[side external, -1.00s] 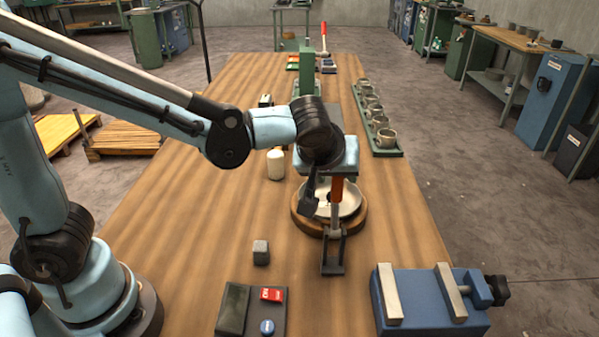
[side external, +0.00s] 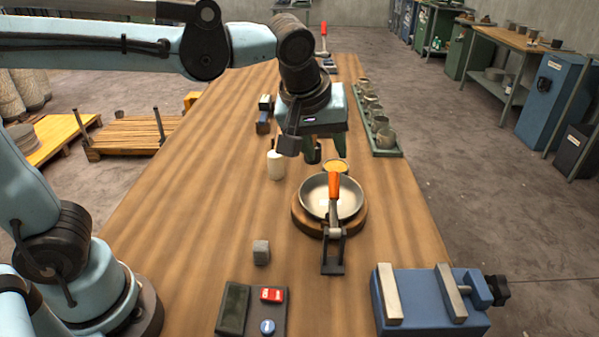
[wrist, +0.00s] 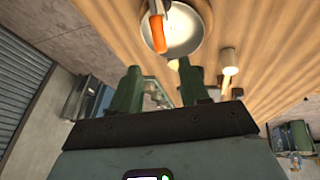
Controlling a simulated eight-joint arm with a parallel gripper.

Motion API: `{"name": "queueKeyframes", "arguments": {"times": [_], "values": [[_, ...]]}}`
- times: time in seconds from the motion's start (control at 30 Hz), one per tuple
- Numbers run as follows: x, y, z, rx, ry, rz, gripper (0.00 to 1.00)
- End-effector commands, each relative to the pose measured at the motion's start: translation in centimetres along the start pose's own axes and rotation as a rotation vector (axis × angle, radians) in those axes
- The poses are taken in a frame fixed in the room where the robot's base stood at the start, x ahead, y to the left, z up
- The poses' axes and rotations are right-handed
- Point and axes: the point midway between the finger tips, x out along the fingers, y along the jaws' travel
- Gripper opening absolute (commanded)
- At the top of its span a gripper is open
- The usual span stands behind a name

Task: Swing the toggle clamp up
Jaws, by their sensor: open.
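The toggle clamp (side external: 334,240) stands at the near edge of the wooden disc (side external: 302,226). Its orange handle (side external: 334,188) overlaps the metal bowl (side external: 318,190) in the side view; I cannot tell its exact tilt. The wrist view shows the orange handle (wrist: 157,36) in front of the bowl (wrist: 184,42). My gripper (side external: 326,150) is open and empty, above and behind the bowl, clear of the handle. Its two green fingers (wrist: 158,78) show apart in the wrist view, with nothing between them.
A yellow-topped pot (side external: 337,166) is just behind the bowl, and a white bottle (side external: 276,166) stands left. A grey cube (side external: 261,252), a button box (side external: 234,312) and a blue vise (side external: 425,300) lie nearer. A cup tray (side external: 390,153) lines the right edge.

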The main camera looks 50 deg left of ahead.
Motion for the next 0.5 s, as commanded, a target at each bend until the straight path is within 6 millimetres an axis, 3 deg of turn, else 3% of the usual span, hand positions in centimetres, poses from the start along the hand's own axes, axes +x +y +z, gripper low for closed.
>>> {"name": "queueKeyframes", "arguments": {"times": [0.17,0.5], "values": [[-2.8,-0.4,0.0,0.008,0.001,0.001,0.45],[-1.2,-5.9,0.4,0.242,0.023,0.063,0.45]]}}
